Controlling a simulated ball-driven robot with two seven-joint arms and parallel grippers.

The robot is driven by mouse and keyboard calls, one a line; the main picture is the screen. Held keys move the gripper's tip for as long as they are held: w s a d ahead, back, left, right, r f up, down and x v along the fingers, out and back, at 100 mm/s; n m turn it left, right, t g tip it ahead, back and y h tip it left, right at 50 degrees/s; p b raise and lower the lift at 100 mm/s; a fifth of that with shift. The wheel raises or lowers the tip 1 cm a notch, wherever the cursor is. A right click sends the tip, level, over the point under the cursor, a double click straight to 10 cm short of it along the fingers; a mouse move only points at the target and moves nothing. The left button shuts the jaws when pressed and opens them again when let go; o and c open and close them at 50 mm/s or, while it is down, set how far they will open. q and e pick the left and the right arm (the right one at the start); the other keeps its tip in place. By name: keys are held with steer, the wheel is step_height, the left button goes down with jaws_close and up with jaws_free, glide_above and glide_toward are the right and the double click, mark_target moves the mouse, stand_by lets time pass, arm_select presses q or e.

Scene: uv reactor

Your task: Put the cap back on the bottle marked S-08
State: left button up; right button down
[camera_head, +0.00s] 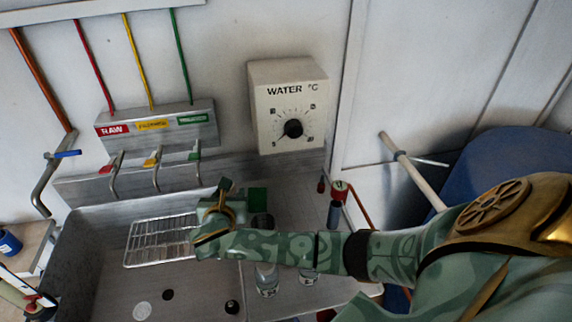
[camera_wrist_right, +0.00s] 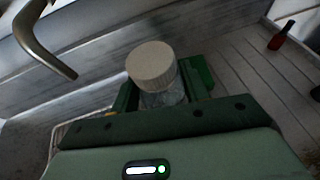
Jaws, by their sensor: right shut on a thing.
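My right gripper (camera_head: 238,199) is over the right side of the sink, near the drying rack. In the right wrist view its green fingers (camera_wrist_right: 162,90) are shut around a clear bottle (camera_wrist_right: 163,98), with a whitish round cap (camera_wrist_right: 151,65) at its top. I cannot tell how firmly the cap sits. The held bottle is hidden by the gripper in the head view. A clear bottle (camera_head: 266,282) stands below my right forearm, and another bottle (camera_head: 309,276) stands to its right, both partly covered by the arm. No S-08 mark can be read. My left gripper is out of view.
The steel sink (camera_head: 95,285) holds a wire rack (camera_head: 155,240). Several taps, one being the green-handled tap (camera_head: 195,157), stick out behind it. The water temperature box (camera_head: 290,110) hangs on the wall. A red-topped item (camera_head: 339,188) stands at the right. A blue drum (camera_head: 510,160) is behind my arm.

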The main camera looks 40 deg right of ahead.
steer(key=s+d, duration=0.2)
steer(key=d, duration=1.4)
steer(key=shift+d+b, duration=0.3)
steer(key=f, duration=0.1)
steer(key=d+f+b, duration=0.1)
steer(key=f, duration=0.1)
steer(key=shift+d, duration=0.15)
steer(key=shift+f+b, duration=0.3)
steer(key=shift+f, duration=0.05)
steer(key=shift+r, duration=0.1)
